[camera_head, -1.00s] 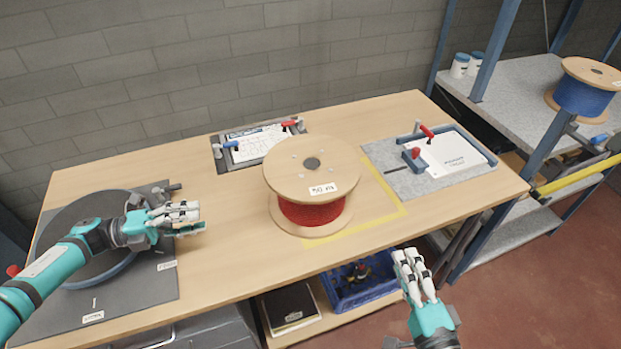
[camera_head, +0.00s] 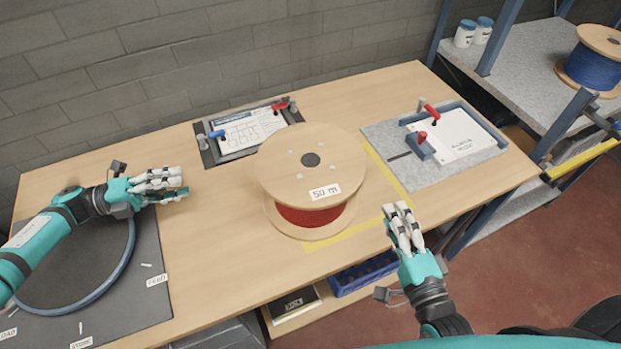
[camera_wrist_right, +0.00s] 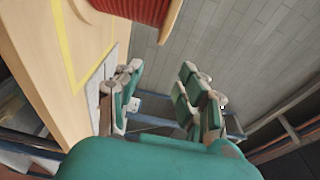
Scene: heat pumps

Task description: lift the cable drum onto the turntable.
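The cable drum (camera_head: 311,175) stands upright on the wooden table, with light wooden flanges, red cable and a "50 m" label. Its red winding and flange edge (camera_wrist_right: 146,10) show at the top of the right wrist view. The turntable (camera_head: 70,262) is a dark disc with a blue-grey rim on a dark mat at the table's left; my left arm covers part of it. My left gripper (camera_head: 183,183) is above the table between turntable and drum, empty, its fingers extended. My right gripper (camera_head: 394,212) is at the table's front edge, right of the drum and apart from it; its fingers are spread and empty.
A clamped document board (camera_head: 248,130) lies behind the drum. A grey mat with a clamped sheet (camera_head: 455,138) lies to the right. A blue crate (camera_head: 364,274) sits on the shelf below. A blue drum (camera_head: 595,62) stands on the right rack. Bare tabletop lies between turntable and drum.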

